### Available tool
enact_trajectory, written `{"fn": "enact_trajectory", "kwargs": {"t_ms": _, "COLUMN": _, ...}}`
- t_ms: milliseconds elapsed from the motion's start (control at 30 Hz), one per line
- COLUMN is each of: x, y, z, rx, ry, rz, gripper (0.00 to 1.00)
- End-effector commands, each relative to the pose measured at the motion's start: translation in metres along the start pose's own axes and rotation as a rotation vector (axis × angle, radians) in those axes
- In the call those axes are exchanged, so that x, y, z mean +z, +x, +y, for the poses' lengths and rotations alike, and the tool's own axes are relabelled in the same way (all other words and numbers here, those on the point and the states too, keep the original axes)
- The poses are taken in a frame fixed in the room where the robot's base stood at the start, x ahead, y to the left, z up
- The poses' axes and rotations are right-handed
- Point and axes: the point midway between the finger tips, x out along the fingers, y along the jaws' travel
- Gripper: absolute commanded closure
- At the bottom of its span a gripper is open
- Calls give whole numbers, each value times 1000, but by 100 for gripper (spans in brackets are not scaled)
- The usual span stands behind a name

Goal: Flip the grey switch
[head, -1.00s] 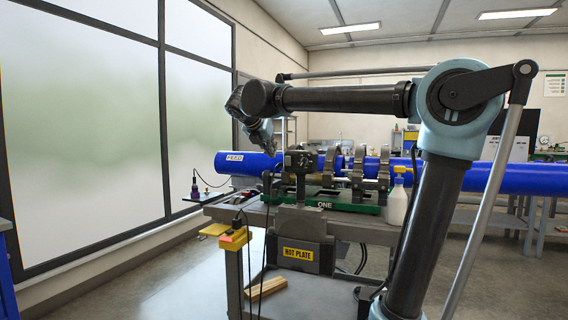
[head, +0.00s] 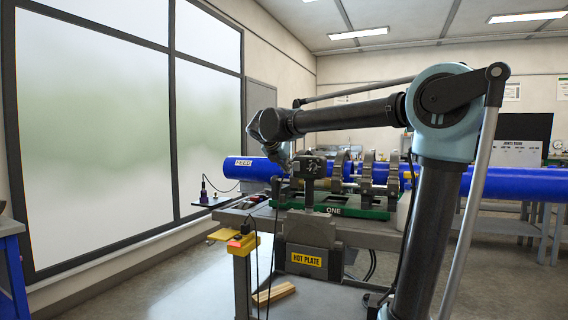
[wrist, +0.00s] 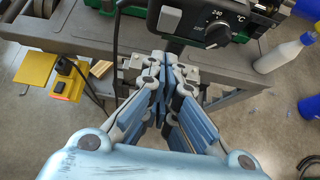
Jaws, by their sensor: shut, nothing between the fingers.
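The grey switch (wrist: 169,20) is a small pale rocker on a dark control box (wrist: 205,18), left of a round temperature dial (wrist: 216,34) in the wrist view. My gripper (wrist: 164,68) is shut and empty, its blue-padded fingers together just below the box in that picture. The tips look apart from the switch, but their height over it is hard to tell. In the head view the control box (head: 309,167) stands above the hot plate housing (head: 306,228), and my gripper (head: 285,170) hangs at its left. The switch cannot be made out there.
A blue pipe (head: 490,182) runs through the clamps of the green-based machine (head: 375,211). A white spray bottle (wrist: 285,52) stands to the right in the wrist view.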

Motion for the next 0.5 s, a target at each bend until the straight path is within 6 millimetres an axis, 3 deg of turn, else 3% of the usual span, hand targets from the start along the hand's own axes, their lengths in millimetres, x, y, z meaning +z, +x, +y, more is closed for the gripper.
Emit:
{"fn": "enact_trajectory", "kwargs": {"t_ms": 200, "x": 14, "y": 30, "z": -1, "rx": -2, "ry": 1, "rz": -1, "gripper": 100}}
{"fn": "enact_trajectory", "kwargs": {"t_ms": 500, "x": 28, "y": 43, "z": 0, "rx": 1, "ry": 0, "rz": 0, "gripper": 100}}
